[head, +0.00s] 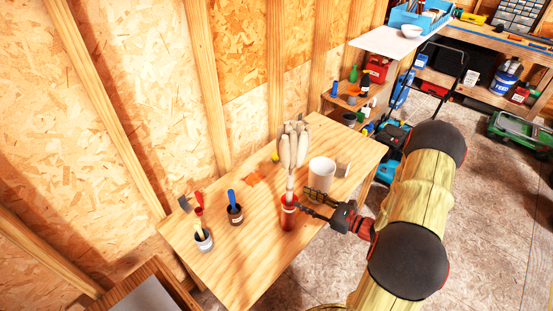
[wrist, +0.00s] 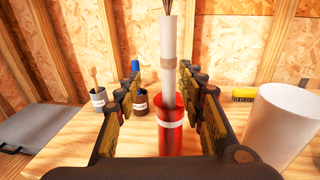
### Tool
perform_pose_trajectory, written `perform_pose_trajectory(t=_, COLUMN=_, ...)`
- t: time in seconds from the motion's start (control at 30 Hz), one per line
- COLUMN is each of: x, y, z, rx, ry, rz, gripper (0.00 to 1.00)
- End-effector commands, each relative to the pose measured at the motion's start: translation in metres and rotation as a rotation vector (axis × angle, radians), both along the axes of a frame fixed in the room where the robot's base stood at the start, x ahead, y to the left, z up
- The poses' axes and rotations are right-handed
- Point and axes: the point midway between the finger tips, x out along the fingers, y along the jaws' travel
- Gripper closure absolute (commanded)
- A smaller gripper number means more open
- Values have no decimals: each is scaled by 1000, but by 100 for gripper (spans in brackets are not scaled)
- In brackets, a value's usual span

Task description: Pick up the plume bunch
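The plume bunch (head: 293,148) has pale cream plumes at the top and stands upright in a red canister (head: 288,214) on the wooden table. In the wrist view its pale wrapped stem (wrist: 169,45) rises from the red canister (wrist: 171,138), with a tan band around it; the plume heads are mostly cut off. My gripper (head: 308,200) comes in from the right, close to the stem just above the canister. In the wrist view my gripper (wrist: 160,84) is open, one finger on each side of the stem, nearer the right finger. I see no clear contact.
A white cup (head: 321,173) stands right behind the gripper. A yellow brush (wrist: 243,95) lies behind. The wooden table (head: 258,272) is bare at the front.

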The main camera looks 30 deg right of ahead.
Motion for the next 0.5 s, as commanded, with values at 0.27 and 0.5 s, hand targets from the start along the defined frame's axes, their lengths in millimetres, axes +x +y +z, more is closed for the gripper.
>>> perform_pose_trajectory(t=0.27, x=19, y=5, z=10, rx=18, ry=-28, rz=-16, gripper=61)
perform_pose_trajectory(t=0.5, x=44, y=15, z=8, rx=18, ry=-26, rz=-14, gripper=61)
